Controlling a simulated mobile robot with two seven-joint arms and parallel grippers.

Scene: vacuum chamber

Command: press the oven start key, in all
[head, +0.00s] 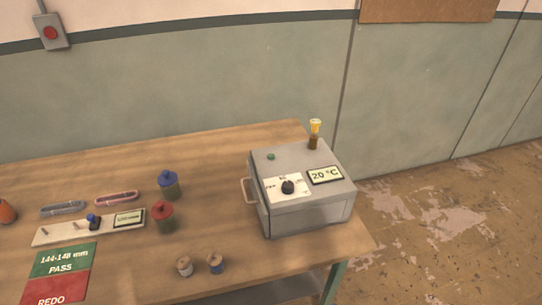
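The oven (308,213) is a grey metal box near the right end of the wooden table. Its sloped top carries a small green round key (271,156) at the back left, a black knob (288,187) on a white dial plate, and a display (325,175) reading 20 °C. A handle (249,191) is on its left side. The oven looks closed. A yellow-topped lamp or vial (315,127) stands at its back edge. Neither of my grippers shows in the head view.
On the table (225,145) are a blue-lidded jar (169,184), a red-lidded jar (163,217), two small spools (215,263), a gauge board (70,233), and a green and red PASS/REDO mat (63,263). A red wall button (50,33) is at upper left.

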